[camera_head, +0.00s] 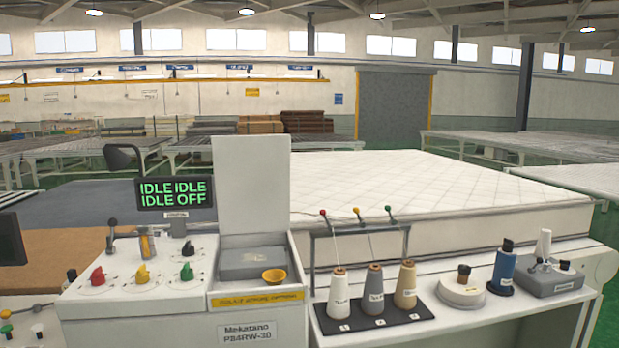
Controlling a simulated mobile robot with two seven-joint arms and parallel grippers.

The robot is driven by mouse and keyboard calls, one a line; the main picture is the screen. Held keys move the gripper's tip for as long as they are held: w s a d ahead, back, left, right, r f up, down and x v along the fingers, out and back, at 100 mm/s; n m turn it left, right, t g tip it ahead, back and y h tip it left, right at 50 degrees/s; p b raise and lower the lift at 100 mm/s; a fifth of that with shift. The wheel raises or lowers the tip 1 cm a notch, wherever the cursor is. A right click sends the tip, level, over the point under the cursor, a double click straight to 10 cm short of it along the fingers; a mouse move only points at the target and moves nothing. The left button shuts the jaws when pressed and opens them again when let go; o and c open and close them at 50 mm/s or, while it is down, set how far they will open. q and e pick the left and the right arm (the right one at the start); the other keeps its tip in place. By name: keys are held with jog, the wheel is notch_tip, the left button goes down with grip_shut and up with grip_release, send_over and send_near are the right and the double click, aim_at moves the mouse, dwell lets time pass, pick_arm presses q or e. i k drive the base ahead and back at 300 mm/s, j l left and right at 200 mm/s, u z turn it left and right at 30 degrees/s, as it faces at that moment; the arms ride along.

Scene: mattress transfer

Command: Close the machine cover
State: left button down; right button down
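The machine cover (252,184) is a flat white panel. It stands upright, open, at the back of the compartment on the right part of the white sewing machine (190,325). Inside the open compartment are a grey block (250,262) and a small yellow-orange cup (274,277). A yellow label strip (257,299) runs along the compartment's front edge. Neither of my grippers shows in this view.
Left of the compartment are a panel with red (97,275), yellow (142,274) and black knobs and a display (174,193) reading IDLE and OFF. Several thread cones (374,290) stand on a black tray at right. A white mattress (430,185) lies behind.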

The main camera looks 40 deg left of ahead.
aim_at(251, 173)
jog(key=i+l+u, duration=0.1)
jog(key=u, duration=0.35)
jog(key=i+l+u, duration=0.2)
jog(key=u, duration=0.25)
jog(key=i+l+u, duration=0.2)
jog(key=u, duration=0.25)
jog(key=l+u, duration=0.45)
jog(key=i+l+u, duration=0.1)
jog(key=u, duration=0.35)
jog(key=l, duration=0.1)
